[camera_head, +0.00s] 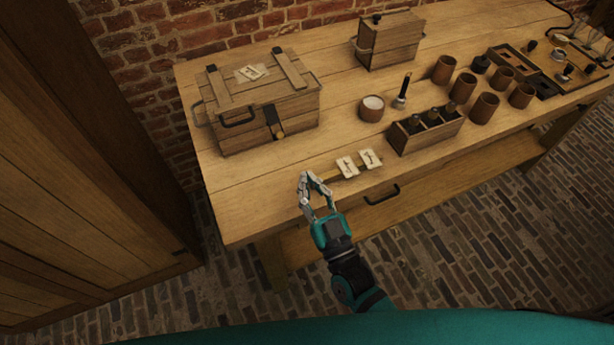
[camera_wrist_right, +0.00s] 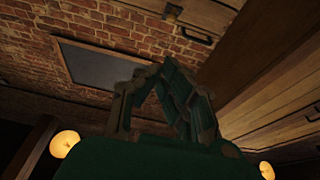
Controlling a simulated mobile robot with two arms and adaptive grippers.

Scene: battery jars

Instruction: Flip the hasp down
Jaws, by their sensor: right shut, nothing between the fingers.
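A wooden chest (camera_head: 300,108) with a closed lid stands at the left of the table. My left gripper is not in view.
Two paper cards (camera_head: 358,163) lie right of my right gripper. A bottle crate (camera_head: 424,132), a round cup (camera_head: 371,108), several brown jars (camera_head: 484,107) and a smaller box (camera_head: 389,40) stand farther right. The tabletop (camera_head: 245,190) before the chest is clear.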

